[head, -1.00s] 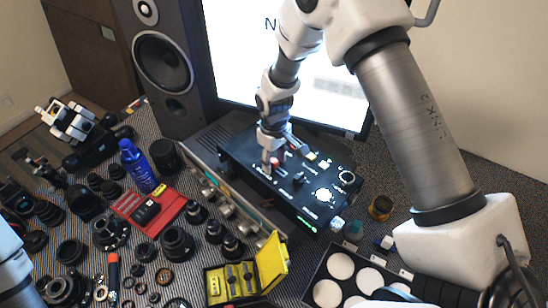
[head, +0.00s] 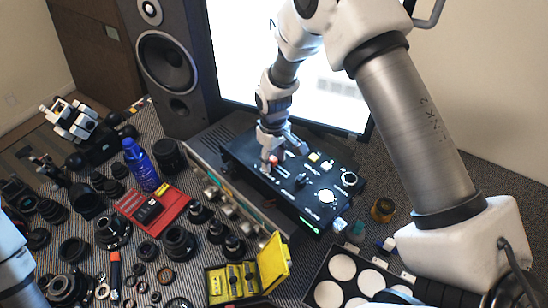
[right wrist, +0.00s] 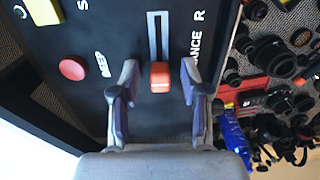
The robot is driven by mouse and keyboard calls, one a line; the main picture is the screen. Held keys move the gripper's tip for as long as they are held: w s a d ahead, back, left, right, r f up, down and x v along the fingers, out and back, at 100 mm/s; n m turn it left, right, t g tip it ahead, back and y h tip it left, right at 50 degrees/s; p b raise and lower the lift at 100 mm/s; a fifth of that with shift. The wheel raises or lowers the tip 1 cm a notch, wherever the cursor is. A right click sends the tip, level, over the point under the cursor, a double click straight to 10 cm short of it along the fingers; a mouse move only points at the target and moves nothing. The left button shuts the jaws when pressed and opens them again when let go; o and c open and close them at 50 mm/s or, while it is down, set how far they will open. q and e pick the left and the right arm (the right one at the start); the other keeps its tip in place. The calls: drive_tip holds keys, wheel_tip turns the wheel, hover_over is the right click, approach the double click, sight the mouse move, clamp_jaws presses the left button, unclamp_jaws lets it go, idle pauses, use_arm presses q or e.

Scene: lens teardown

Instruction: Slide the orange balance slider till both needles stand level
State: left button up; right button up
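The orange balance slider (right wrist: 160,77) sits at the lower end of its pale-edged slot in the right wrist view, on a black panel. The panel (head: 285,206) lies on a grey deck in the head view. My right gripper (right wrist: 160,88) is open, with one finger on each side of the slider and a gap on both sides. In the head view the right gripper (head: 270,168) is down at the panel, partly hiding the slider area. My left gripper is out of view.
A red button (right wrist: 72,69) and a yellow button (right wrist: 43,10) lie left of the slot in the right wrist view. A blue bottle (head: 139,163), a red tray (head: 174,207), an open yellow case (head: 273,260) and many lens parts crowd the table. A monitor (head: 240,70) stands behind.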

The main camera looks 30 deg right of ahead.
sight(274, 159)
wheel_tip(274, 159, up, 12)
idle(0.4)
idle(0.3)
